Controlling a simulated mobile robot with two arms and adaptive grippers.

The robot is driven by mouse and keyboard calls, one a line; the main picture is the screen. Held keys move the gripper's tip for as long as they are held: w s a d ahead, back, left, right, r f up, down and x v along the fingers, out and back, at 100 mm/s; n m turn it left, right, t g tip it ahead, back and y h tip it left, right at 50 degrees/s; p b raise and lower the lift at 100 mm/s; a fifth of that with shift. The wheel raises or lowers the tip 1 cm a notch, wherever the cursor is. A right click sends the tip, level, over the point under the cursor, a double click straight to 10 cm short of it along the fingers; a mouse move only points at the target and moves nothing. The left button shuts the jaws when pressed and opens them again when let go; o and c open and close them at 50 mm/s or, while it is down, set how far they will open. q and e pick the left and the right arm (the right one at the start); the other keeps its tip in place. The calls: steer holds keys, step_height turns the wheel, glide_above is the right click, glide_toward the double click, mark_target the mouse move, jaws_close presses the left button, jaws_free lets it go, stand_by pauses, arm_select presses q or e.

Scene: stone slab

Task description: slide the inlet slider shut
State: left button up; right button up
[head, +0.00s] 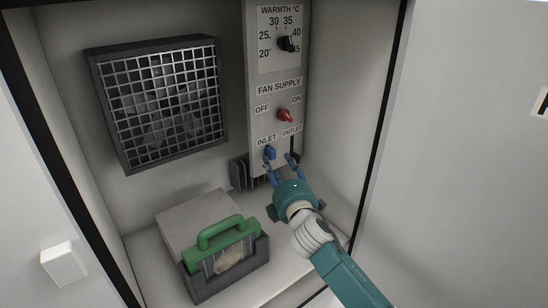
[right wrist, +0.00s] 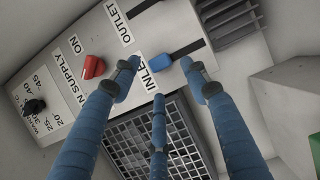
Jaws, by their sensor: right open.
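The inlet slider has a blue knob (head: 270,152), which also shows in the right wrist view (right wrist: 161,61). The knob sits at the end of its dark slot nearest the INLET label (right wrist: 151,72); the slot runs on away from the label. My right gripper (head: 281,166) is open just in front of the lower panel. In the right wrist view, the fingers of my right gripper (right wrist: 160,68) are spread around the knob, with one fingertip on each side and a third below. I cannot tell whether any finger touches it. My left gripper is not in view.
Beside the inlet is the outlet slider with a black knob (head: 292,157). Above are a red fan switch (head: 285,115) and a black warmth dial (head: 287,44). A meshed fan (head: 160,101) is on the back wall. A green-handled filter (head: 222,246) stands in a dark holder below.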

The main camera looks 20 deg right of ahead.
mark_target(273, 157)
steer(key=shift+w+d, duration=0.1)
steer(key=shift+w, duration=2.3)
steer(key=shift+f, duration=0.1)
jaws_close()
